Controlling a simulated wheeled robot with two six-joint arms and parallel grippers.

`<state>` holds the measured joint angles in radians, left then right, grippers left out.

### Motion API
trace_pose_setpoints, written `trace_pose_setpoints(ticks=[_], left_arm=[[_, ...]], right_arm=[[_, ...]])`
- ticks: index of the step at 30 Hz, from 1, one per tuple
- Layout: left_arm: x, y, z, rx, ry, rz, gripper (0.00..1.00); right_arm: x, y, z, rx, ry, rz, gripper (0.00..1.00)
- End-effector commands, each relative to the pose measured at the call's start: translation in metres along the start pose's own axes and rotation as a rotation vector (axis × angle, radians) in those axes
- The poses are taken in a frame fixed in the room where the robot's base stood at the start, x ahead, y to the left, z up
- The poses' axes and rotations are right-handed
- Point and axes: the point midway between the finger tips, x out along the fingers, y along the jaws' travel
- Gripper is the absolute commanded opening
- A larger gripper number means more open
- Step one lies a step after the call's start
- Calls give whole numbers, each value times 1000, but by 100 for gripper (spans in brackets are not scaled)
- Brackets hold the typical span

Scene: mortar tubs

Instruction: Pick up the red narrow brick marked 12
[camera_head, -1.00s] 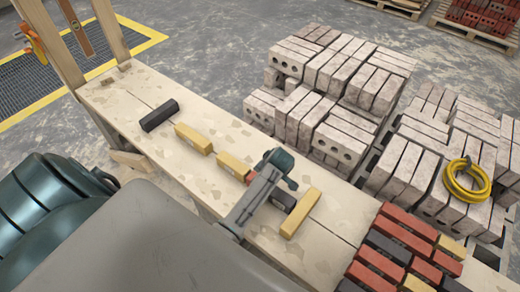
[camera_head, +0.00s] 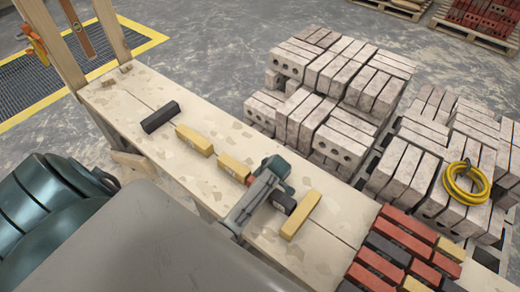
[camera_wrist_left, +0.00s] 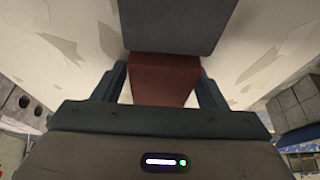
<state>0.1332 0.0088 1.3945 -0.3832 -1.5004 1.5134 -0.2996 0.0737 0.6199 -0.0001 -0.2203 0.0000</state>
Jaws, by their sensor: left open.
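The red narrow brick (camera_wrist_left: 165,82) shows in the wrist view between the two fingers of my left gripper (camera_wrist_left: 162,74). One finger stands on each side of it, and the gripper is open. No number can be read on it. In the head view my left gripper (camera_head: 274,172) is over the row of bricks on the plank and covers most of the red brick; only a small reddish bit (camera_head: 249,180) shows beside it. My right gripper is not in view.
A dark brick (camera_head: 283,201) lies close by and fills the top of the wrist view (camera_wrist_left: 178,25). Yellow bricks (camera_head: 301,215) and another dark brick (camera_head: 160,116) lie along the plank (camera_head: 335,243). A stack of mixed bricks (camera_head: 405,250) stands at the right end.

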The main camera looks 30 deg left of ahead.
Motion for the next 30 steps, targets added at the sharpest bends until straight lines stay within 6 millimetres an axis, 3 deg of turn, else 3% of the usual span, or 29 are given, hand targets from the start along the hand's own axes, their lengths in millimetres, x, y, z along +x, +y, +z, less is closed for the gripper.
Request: trace_pose_setpoints(ticks=[8, 18, 30], left_arm=[[0, 0, 0, 0, 0, 0, 65], [0, 0, 0, 0, 0, 0, 4], [-5, 1, -2, -1, 1, 3, 4]], right_arm=[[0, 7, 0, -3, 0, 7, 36], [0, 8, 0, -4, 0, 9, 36], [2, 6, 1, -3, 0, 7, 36]])
